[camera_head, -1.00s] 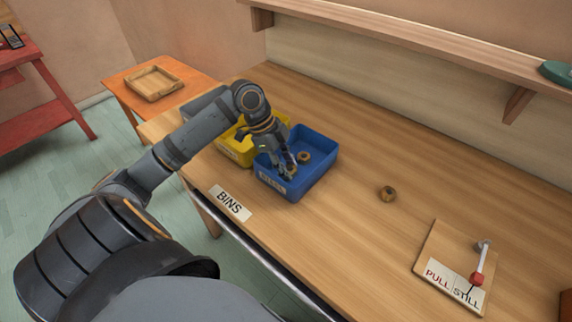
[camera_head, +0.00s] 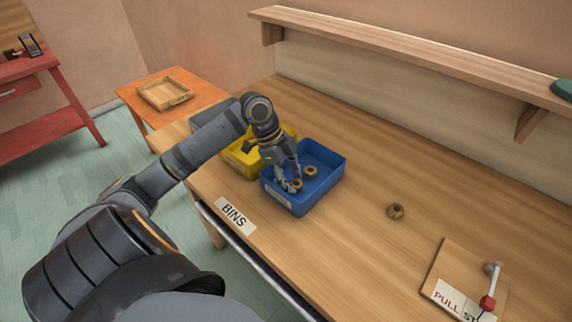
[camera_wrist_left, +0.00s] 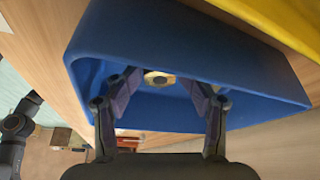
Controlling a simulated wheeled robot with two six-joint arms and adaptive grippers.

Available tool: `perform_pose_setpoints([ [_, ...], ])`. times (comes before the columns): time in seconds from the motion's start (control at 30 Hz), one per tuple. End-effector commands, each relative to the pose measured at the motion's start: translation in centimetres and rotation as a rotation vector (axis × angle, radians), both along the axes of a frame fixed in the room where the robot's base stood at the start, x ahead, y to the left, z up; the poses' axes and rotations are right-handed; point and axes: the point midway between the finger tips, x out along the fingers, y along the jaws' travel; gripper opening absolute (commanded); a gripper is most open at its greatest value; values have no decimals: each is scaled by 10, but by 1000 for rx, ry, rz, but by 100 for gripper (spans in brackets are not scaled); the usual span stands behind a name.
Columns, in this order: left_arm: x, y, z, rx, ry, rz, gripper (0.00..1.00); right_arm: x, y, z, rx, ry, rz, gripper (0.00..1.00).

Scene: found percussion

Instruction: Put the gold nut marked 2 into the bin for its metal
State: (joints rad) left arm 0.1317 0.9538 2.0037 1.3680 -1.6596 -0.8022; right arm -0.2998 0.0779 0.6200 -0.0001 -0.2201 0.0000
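My left gripper (camera_head: 290,186) is inside the blue bin (camera_head: 328,187), with its fingers spread. Two brass-coloured nuts are in that bin: one nut (camera_head: 297,184) is right by the fingertips, the other nut (camera_head: 310,171) lies just beyond it. In the left wrist view, the open fingers (camera_wrist_left: 161,80) have a gold nut (camera_wrist_left: 159,78) between their tips, with gaps on both sides. A third, darker gold-brown nut (camera_head: 396,211) lies alone on the table. No number is readable on any nut. My right gripper is not in view.
A yellow bin (camera_head: 243,164) and a grey bin (camera_head: 207,118) stand beside the blue one, partly behind my arm. A board with a red-tipped lever (camera_head: 487,302) is at right.

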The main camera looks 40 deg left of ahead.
Motion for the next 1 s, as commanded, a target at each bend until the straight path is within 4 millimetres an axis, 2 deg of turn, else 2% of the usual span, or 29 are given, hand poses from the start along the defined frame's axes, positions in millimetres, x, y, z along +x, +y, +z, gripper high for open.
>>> perform_pose_setpoints([
  [0.3, -7, 26, 60, 8, -4, 0, 55, 0, 0, 5, 0, 0, 0, 40],
  [0.5, -11, 36, 83, 6, -4, -1, 55, 0, 0, -3, 0, 0, 0, 40],
  [0.6, -12, 41, 90, 4, -5, -1, 55, 0, -1, -20, -1, 0, 0, 40],
  [0.7, -13, 44, 100, 2, -5, -3, 55, 0, -1, -27, -1, 0, 0, 40],
  [1.0, -14, 45, 112, -4, -6, -2, 55, 0, -2, -29, -2, 0, 1, 40],
])
